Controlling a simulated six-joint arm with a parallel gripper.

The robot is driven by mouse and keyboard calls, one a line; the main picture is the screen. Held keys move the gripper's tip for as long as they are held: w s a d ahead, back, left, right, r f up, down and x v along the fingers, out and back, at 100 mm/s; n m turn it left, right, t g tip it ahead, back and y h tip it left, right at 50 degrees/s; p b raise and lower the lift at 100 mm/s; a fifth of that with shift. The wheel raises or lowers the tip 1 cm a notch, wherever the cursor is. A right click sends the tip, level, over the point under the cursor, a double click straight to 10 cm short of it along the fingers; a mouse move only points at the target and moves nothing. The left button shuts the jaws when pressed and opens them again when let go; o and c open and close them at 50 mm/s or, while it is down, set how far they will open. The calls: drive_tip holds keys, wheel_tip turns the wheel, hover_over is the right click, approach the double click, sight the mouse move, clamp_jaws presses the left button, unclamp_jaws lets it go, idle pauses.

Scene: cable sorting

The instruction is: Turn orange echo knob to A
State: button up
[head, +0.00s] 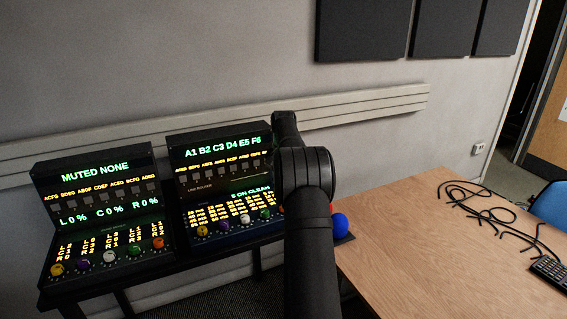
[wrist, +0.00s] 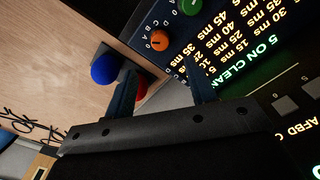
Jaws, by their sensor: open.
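An orange knob (wrist: 159,40) with small letters beside it sits on the right console's panel in the wrist view. Its pointer is too small to read. In the head view my arm hides that corner of the right console (head: 222,228). My gripper (wrist: 160,70) is open, with its two fingers pointing toward the panel edge near the orange knob. The knob lies beyond the fingertips, apart from them, and nothing is held. Another orange knob (head: 157,243) is on the left console (head: 92,262).
A green knob (wrist: 190,6) neighbours the orange one. A blue ball (head: 340,225) and a red round thing (wrist: 141,87) are by the table's left edge, right of the console. The wooden table (head: 420,235) carries black cables (head: 490,205) and is otherwise largely clear.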

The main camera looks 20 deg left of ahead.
wheel_tip(320, 180, up, 8)
drive_tip(key=shift+f, duration=0.15)
idle(0.5)
wheel_tip(320, 180, down, 18)
drive_tip(key=shift+r, duration=0.25)
drive_tip(key=shift+r, duration=0.1)
idle(0.4)
